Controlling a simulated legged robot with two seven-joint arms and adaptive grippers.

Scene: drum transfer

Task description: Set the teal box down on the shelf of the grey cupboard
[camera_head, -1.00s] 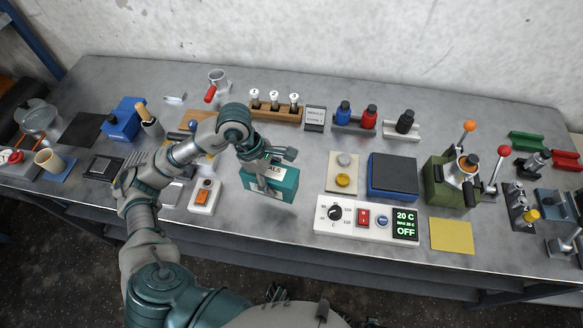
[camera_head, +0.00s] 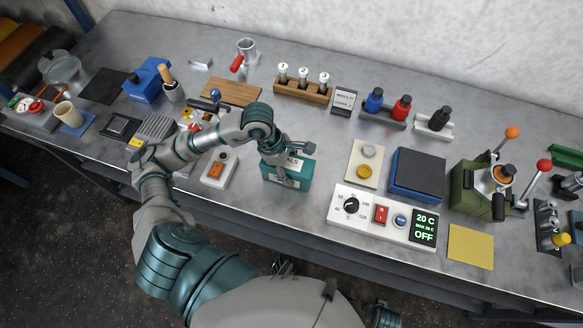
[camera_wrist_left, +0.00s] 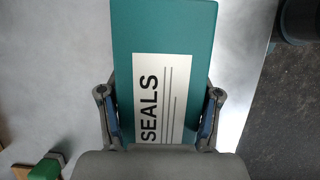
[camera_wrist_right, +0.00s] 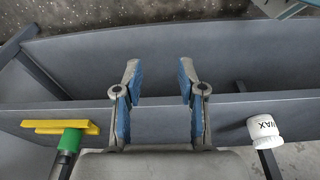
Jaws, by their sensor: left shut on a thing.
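The teal box (camera_head: 288,172) is near the front edge of the bench, in my left gripper (camera_head: 290,160). In the left wrist view the box (camera_wrist_left: 190,40) fills the space between the two fingers of that gripper (camera_wrist_left: 160,115), and its white label reads SEALS. I cannot tell whether the box touches the bench top. My right gripper (camera_wrist_right: 160,90) is open and empty in the right wrist view, facing the side of a grey bench or shelf structure. The grey cupboard cannot be made out in these views.
A white control panel (camera_head: 385,215) and a blue block with a dark top (camera_head: 417,172) stand right of the box. A white base with an orange switch (camera_head: 219,170) stands left. A wooden rack of numbered vials (camera_head: 303,90) stands behind. A yellow sheet (camera_head: 470,246) lies at the right.

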